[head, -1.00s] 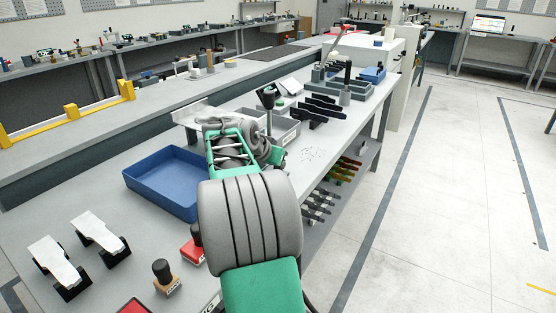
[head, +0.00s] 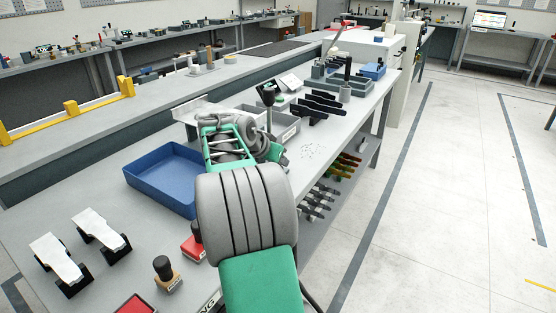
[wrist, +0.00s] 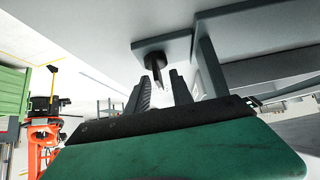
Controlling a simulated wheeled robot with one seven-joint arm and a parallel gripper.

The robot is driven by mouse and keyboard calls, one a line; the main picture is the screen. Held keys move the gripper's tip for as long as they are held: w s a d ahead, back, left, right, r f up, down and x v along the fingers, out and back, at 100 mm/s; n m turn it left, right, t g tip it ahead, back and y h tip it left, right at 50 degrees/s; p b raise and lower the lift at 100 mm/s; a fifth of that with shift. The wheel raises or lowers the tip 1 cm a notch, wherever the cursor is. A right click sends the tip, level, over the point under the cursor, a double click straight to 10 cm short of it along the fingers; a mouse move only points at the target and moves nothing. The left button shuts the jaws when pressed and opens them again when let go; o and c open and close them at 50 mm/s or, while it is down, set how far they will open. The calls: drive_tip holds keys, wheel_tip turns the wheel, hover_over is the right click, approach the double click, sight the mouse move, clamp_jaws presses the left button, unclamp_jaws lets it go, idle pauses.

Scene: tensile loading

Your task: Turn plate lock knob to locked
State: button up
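In the wrist view, my gripper (wrist: 161,76) has its two grey fingers apart, with a gap between the tips. A dark knob-like part (wrist: 155,63) on a flat grey plate (wrist: 163,43) lies in line with that gap. I cannot tell whether it is between the fingers or beyond them, and no contact is clear. It may be the plate lock knob; no lock marking can be read. In the head view, my arm covers the gripper. A black-headed upright post (head: 268,97) stands just behind the arm; I cannot tell whether it is the same part.
A blue tray (head: 166,178) lies left of my arm on the bench. Two white-topped black stands (head: 57,260), a black-knobbed stamp (head: 166,272) and a red block (head: 194,246) are nearer. Black brackets (head: 318,107) and grey bins stand behind. Open floor lies to the right.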

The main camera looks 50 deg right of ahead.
drive_tip(key=shift+a+r, duration=0.1)
drive_tip(key=v, duration=0.7)
drive_tip(key=shift+a+r+p, duration=0.25)
drive_tip(key=shift+p, duration=0.05)
drive_tip(key=shift+s, duration=0.1)
